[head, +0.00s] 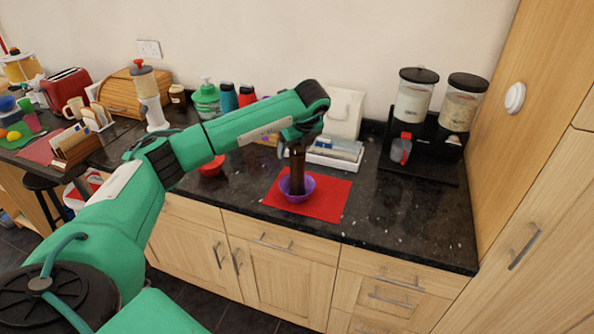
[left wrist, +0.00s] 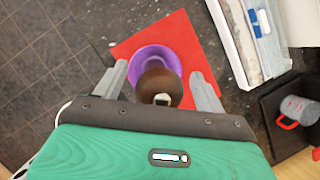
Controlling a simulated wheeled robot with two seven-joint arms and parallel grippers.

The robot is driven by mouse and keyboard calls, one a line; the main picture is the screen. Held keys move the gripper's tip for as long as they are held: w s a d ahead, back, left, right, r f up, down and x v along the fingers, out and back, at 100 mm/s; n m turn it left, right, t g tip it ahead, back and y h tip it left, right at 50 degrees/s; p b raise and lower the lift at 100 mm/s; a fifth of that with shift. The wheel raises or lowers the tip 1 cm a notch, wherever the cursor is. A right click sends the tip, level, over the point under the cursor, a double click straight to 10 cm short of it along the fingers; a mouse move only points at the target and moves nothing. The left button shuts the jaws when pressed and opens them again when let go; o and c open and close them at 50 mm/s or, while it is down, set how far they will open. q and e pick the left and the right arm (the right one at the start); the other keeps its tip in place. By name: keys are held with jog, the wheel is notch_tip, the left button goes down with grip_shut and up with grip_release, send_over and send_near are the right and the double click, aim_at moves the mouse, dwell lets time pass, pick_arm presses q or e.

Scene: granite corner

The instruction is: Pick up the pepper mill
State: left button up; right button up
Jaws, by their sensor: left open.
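The pepper mill (head: 297,174) is a tall dark brown column, upright, its lower end appearing to be inside a purple bowl (head: 309,186). In the left wrist view its round brown top (left wrist: 155,82), with a small pale metal knob, is between the fingers. The purple bowl (left wrist: 139,60) shows behind it there. My left gripper (left wrist: 161,82) is open, one grey finger on each side of the mill's top with gaps between. In the head view the gripper hangs above the mill, mostly dark against it. My right gripper is in neither view.
The bowl stands on a red mat (head: 331,200) on the dark granite counter (head: 400,215). Behind are a white tray (head: 336,163) and a dispenser stand (head: 425,170) with a grey-red cup (head: 401,149). A red bowl (head: 212,167) is left. The counter's right front is clear.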

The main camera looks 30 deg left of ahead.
pick_arm(q)
jog(key=shift+w+f, duration=0.1)
jog(key=shift+f, duration=0.1)
grip_shut()
jog(key=shift+r, duration=0.1)
